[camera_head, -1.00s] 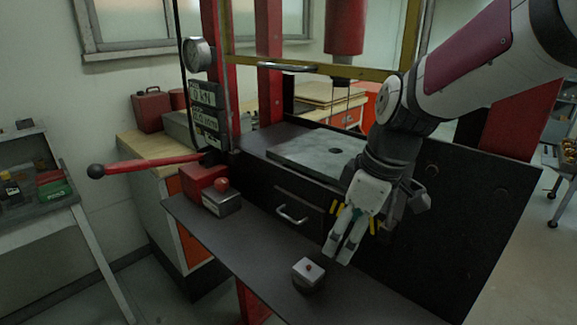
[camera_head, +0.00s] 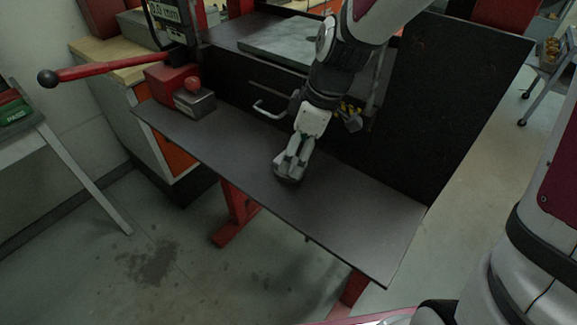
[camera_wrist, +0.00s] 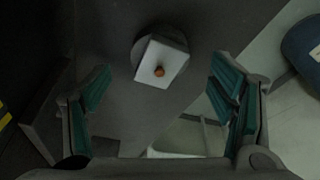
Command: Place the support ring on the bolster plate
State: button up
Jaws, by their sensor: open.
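I cannot tell for sure whether the round piece is the support ring. My gripper (camera_head: 288,168) points down right over it in the head view and hides most of it. In the wrist view my gripper (camera_wrist: 161,78) is open, one finger on each side, with the piece between and just beyond the tips; contact is not visible. The bolster plate, seemingly the grey slab (camera_head: 275,42), lies on the press bed behind, partly hidden by my arm.
The dark shelf (camera_head: 350,220) is clear around the piece. A drawer handle (camera_head: 268,110) sticks out close behind my gripper. A box with a red knob (camera_head: 195,100) and a long red lever (camera_head: 110,69) stand left. A black side panel (camera_head: 450,110) rises at right.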

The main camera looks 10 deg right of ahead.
jog(key=shift+x, duration=2.3)
jog(key=shift+a, duration=0.15)
jog(key=c, duration=1.8)
jog(key=shift+r, duration=0.15)
jog(key=shift+w+r, duration=0.1)
jog(key=shift+r, duration=1.35)
jog(key=shift+s+r, duration=0.25)
jog(key=s, duration=0.4)
jog(key=s+d, duration=0.1)
jog(key=s, duration=0.3)
jog(key=s+d+r+p, duration=0.1)
jog(key=s, duration=0.3)
jog(key=shift+s+r, duration=0.1)
jog(key=shift+s, duration=0.3)
jog(key=shift+s+r, duration=0.1)
jog(key=shift+s, duration=0.05)
jog(key=shift+r+p, duration=0.1)
jog(key=shift+p, duration=0.7)
